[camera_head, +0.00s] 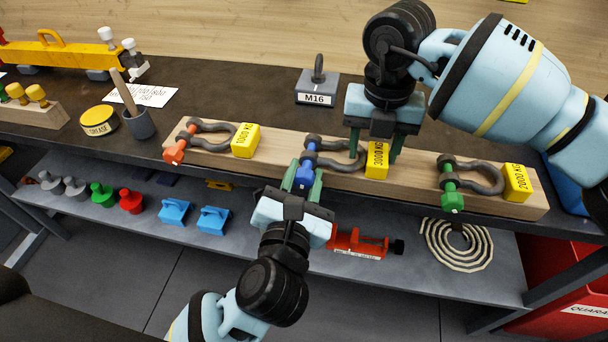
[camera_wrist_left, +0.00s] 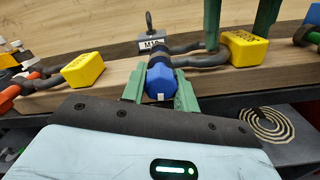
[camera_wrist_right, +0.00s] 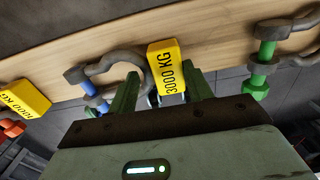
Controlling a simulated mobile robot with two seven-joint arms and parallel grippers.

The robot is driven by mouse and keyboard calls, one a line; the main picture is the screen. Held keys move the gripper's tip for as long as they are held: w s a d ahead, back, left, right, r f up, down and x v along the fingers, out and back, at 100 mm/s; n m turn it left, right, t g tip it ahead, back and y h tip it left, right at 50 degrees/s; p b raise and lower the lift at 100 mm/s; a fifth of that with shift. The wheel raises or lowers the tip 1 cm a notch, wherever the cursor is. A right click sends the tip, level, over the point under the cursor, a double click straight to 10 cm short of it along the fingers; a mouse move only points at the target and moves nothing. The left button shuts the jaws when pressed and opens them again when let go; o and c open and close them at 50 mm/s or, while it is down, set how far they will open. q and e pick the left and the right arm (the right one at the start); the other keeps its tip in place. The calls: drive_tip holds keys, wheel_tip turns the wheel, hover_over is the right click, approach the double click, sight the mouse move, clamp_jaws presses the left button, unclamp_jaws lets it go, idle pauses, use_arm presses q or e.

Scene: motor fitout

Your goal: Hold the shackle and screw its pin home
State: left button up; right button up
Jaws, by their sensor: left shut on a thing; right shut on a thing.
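The middle shackle (camera_head: 340,164) is dark grey and lies on a wooden beam, with a yellow 3000 KG tag (camera_head: 377,161) at its bow end. Its blue pin (camera_head: 310,153) passes through the shackle's left end, and its blue hexagonal head (camera_wrist_left: 160,80) faces my left wrist camera. My left gripper (camera_head: 304,178) comes from the front and is shut on the pin head, one green finger on each side. My right gripper (camera_head: 375,148) comes from above and is shut around the shackle's bow end beside the tag. The exact contact is partly hidden.
Shackles with an orange pin (camera_head: 176,151) and a green pin (camera_head: 451,196) lie at either end of the beam (camera_head: 520,206). An M16 block (camera_head: 317,88) stands behind. A grease tin (camera_head: 98,121) and a cup (camera_head: 139,124) stand left. A lower shelf holds loose parts.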

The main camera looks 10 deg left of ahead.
use_arm(q)
drive_tip(key=m, duration=0.4)
drive_tip(key=shift+m, duration=0.4)
use_arm(e)
drive_tip(key=shift+w+d, duration=0.1)
drive_tip(key=shift+w, duration=0.05)
use_arm(q)
drive_tip(key=m, duration=0.4)
drive_tip(key=shift+m, duration=0.3)
drive_tip(key=m, duration=0.4)
drive_tip(key=shift+s+m, duration=0.1)
drive_tip(key=shift+m, duration=0.2)
drive_tip(key=m, duration=0.8)
drive_tip(key=shift+r, duration=0.1)
use_arm(e)
drive_tip(key=shift+w+d, duration=0.1)
use_arm(q)
drive_tip(key=m, duration=0.4)
drive_tip(key=shift+m, duration=0.3)
drive_tip(key=m, duration=0.4)
drive_tip(key=shift+m, duration=2)
